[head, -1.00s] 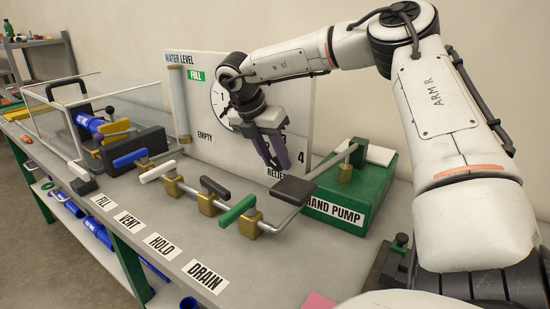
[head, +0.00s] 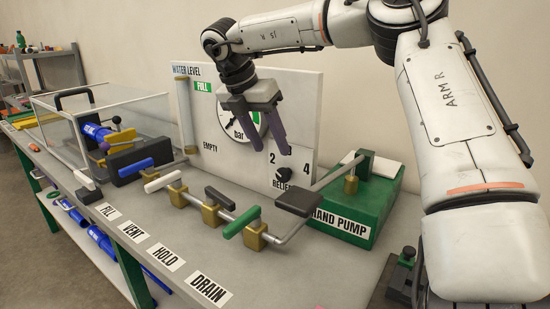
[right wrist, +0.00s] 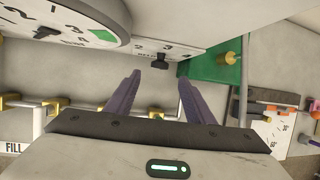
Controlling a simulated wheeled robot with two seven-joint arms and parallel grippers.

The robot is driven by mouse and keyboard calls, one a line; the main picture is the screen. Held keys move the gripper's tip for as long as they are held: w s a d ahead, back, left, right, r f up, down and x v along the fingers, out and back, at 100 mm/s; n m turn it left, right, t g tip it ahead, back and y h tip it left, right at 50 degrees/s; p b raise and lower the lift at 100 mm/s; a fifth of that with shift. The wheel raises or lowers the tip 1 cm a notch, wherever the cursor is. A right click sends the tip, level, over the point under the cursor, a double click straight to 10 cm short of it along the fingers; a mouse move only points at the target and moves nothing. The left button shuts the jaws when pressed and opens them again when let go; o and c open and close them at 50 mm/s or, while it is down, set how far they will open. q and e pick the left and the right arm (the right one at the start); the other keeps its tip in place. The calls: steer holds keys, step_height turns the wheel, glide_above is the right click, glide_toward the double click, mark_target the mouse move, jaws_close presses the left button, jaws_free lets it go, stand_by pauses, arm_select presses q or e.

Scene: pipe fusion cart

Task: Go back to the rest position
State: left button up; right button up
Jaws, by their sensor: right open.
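My right gripper (head: 267,140) is open and empty. In the head view it hangs in front of the white gauge panel (head: 210,148), over the round dial (head: 222,122), above the bench. My right arm comes in from the right of the head view, bent at the elbow. My left gripper is not in view.
Below stand the row of valves with blue, white, black and green levers (head: 240,222), and the green hand pump (head: 345,225) with its black-ended handle (head: 298,203). A clear box (head: 70,125) stands at left. The bench front carries labels.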

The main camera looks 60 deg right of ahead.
mark_target(282, 170)
steer(key=shift+v, duration=0.75)
steer(key=p+x, duration=0.1)
steer(key=x, duration=0.9)
steer(key=shift+s+f, duration=0.1)
steer(key=shift+f, duration=0.1)
steer(key=shift+s+r+t, duration=0.1)
steer(key=shift+s+t, duration=0.05)
steer(key=shift+t, duration=0.35)
steer(key=shift+d, duration=0.1)
